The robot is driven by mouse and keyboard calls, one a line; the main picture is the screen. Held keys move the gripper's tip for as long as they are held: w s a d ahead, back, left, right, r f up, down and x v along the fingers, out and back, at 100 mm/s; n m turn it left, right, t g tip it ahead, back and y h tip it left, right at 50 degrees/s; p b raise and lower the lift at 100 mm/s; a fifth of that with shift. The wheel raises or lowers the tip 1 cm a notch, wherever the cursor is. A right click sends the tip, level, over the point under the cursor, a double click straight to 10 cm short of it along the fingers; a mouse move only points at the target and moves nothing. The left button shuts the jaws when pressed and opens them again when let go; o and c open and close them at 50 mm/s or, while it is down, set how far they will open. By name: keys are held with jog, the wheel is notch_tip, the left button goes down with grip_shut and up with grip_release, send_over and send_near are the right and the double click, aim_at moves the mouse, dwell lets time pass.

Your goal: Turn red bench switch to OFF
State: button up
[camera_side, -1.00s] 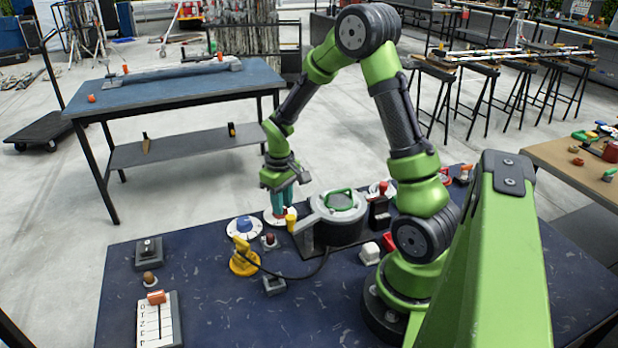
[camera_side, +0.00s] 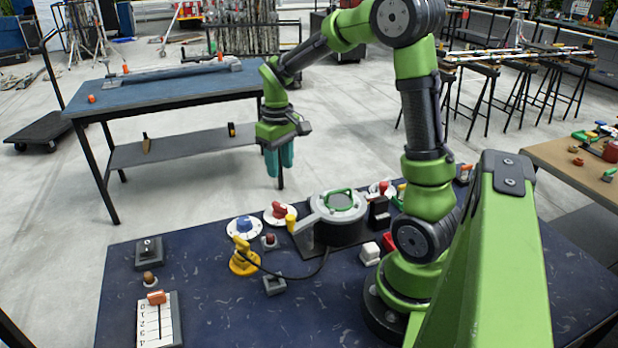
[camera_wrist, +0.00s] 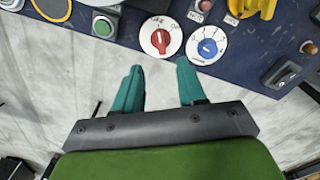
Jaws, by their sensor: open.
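The red bench switch (camera_side: 279,212) is a red knob on a round white dial at the far edge of the dark blue bench. It also shows in the wrist view (camera_wrist: 160,40), where small dark marks sit near the dial's top; I cannot read them surely. My gripper (camera_side: 279,160), with teal fingers, hangs above the switch, clear of it. In the wrist view my gripper (camera_wrist: 158,72) is open and empty, its two fingers apart just below the dial. Nothing hides the knob there.
A blue knob on a white dial (camera_side: 244,227) stands close beside the red one. A yellow hook-like part (camera_side: 243,258), a grey round unit with a green handle (camera_side: 338,205) and a slider panel (camera_side: 158,320) are also on the bench. The air around my gripper is free.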

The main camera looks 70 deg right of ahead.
notch_tip(320, 180, up, 5)
jog(key=shift+r, duration=0.15)
dwell(0.3)
jog(key=s+a+r+t+y, duration=0.1)
jog(key=s+a+r+t, duration=0.1)
jog(key=s+a, duration=0.3)
jog(key=s+a+r+m+t+y, duration=0.1)
jog(key=s+a+t, duration=0.4)
jog(key=a, duration=0.7)
jog(key=shift+s+a+r, duration=0.25)
jog(key=shift+r, duration=0.55)
